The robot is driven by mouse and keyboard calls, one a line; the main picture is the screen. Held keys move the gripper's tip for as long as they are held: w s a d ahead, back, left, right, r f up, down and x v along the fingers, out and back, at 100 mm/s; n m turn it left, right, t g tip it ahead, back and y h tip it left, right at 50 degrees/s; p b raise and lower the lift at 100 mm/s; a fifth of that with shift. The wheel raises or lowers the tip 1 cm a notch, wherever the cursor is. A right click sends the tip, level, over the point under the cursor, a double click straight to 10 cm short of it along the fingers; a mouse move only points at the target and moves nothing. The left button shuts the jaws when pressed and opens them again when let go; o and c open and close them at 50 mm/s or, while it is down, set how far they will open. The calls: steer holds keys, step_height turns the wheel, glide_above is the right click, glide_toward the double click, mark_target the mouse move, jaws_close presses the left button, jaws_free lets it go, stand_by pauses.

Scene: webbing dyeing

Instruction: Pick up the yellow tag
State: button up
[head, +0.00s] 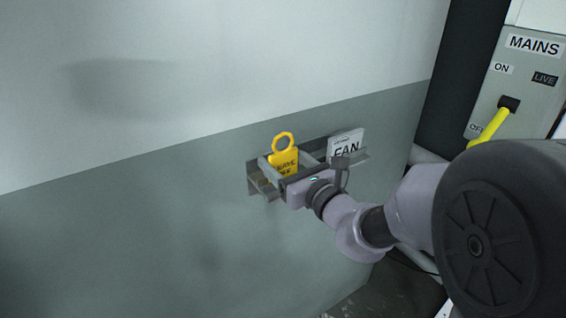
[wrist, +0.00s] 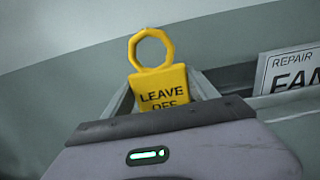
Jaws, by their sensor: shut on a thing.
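The yellow tag (head: 284,160) has a ring at its top and dark lettering. It stands upright at the left part of a grey wall rack (head: 318,145) in the head view. In the wrist view the tag (wrist: 160,88) reads "LEAVE OFF", and its lower part is hidden behind my gripper body. My gripper (head: 277,171) is at the tag, with its fingers on either side, shut on it. I cannot tell whether the tag's lower end still touches the rack.
A white card (head: 346,144) reading "FAN" stands in the rack right of the tag; it also shows in the wrist view (wrist: 290,71). A mains box (head: 520,85) with a yellow lever (head: 489,127) is at the far right. The wall left of the rack is clear.

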mark_target(283, 151)
step_height(283, 151, up, 4)
steer(key=p, duration=0.2)
steer(key=shift+r+p, duration=0.1)
steer(key=shift+p, duration=0.2)
steer(key=s+d+b, duration=0.2)
steer(key=s+b, duration=0.2)
steer(key=s, duration=0.3)
steer(key=s+d+b, duration=0.2)
steer(key=s+b, duration=0.1)
steer(key=s, duration=0.5)
steer(key=shift+s+d+r+b, duration=0.15)
steer(key=shift+d+r+b, duration=0.25)
